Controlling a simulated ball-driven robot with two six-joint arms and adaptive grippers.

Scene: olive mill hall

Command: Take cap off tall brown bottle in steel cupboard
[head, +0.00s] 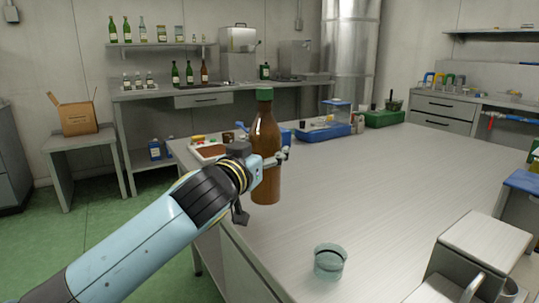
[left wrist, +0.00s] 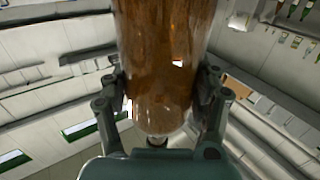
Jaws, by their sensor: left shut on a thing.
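A tall brown bottle (head: 265,140) with a green cap (head: 264,94) is upright in the head view. My left gripper (head: 276,160) is shut on the bottle's body. In the left wrist view the bottle (left wrist: 165,60) fills the middle between the two fingers of my left gripper (left wrist: 165,95). The cap is on the bottle's neck and is out of the left wrist view. The bottle appears in front of the steel worktable (head: 400,180); I cannot tell whether its base touches the top. My right gripper is not in view. No steel cupboard can be made out for certain.
A clear glass cup (head: 329,261) stands near the table's front edge. A tray (head: 209,152), a blue bin (head: 325,132) and a green bin (head: 384,118) sit along the far edge. A grey metal box (head: 485,245) is at the lower right. The table's middle is clear.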

